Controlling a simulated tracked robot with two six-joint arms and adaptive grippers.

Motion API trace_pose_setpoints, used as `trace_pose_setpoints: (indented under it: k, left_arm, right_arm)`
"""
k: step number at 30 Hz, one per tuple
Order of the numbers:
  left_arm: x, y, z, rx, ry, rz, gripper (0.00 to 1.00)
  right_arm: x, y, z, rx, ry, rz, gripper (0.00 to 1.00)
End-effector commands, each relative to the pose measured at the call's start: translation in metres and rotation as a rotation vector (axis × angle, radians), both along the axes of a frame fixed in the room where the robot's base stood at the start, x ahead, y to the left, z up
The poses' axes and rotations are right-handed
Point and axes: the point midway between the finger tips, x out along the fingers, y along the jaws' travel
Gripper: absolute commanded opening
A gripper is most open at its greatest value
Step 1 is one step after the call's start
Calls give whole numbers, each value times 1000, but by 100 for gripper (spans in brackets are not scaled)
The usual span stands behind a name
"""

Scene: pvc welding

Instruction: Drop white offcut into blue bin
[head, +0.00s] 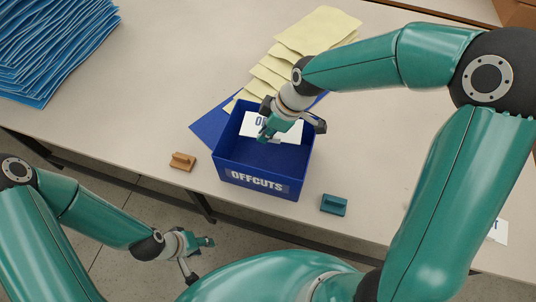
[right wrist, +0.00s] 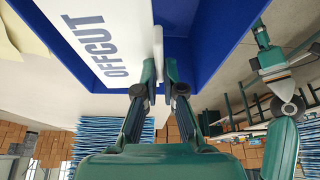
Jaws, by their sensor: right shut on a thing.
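The white offcut (head: 289,131) carries lettering and shows within the opening of the blue bin. The blue bin (head: 258,181), labelled "OFFCUTS", stands on the table near the front edge. I cannot tell whether the offcut touches its floor. My left gripper (head: 207,242) is low in front of the table, away from the bin; its jaw opening is unclear.
Cream sheets (head: 318,30) fan out behind the bin, beside a blue sheet (head: 211,126). A brown handled block (head: 182,161) is left of the bin and a teal one (head: 333,205) right. Blue sheets (head: 50,45) are stacked far left. The table's left middle is clear.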

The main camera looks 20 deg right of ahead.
Motion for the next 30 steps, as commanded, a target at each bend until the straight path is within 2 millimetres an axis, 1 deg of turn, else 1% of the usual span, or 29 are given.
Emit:
trace_pose_setpoints:
  k: [4, 5, 9, 20, 23, 25, 30]
  left_arm:
    - [0, 0, 0, 0, 0, 0, 40]
    - [0, 0, 0, 0, 0, 0, 40]
    - [0, 0, 0, 0, 0, 0, 40]
    - [0, 0, 1, 0, -1, 0, 40]
    - [0, 0, 1, 0, 0, 0, 40]
    - [0, 0, 1, 0, 0, 0, 40]
    - [0, 0, 1, 0, 0, 0, 40]
  right_arm:
    - [0, 0, 1, 0, 0, 0, 0]
    - [0, 0, 1, 0, 0, 0, 12]
    - [0, 0, 1, 0, 0, 0, 36]
    - [0, 0, 3, 0, 0, 0, 37]
    - [-1, -3, 10, 0, -3, -1, 37]
    - [-2, -6, 19, 0, -4, 0, 37]
    - [-7, -17, 49, 0, -5, -2, 37]
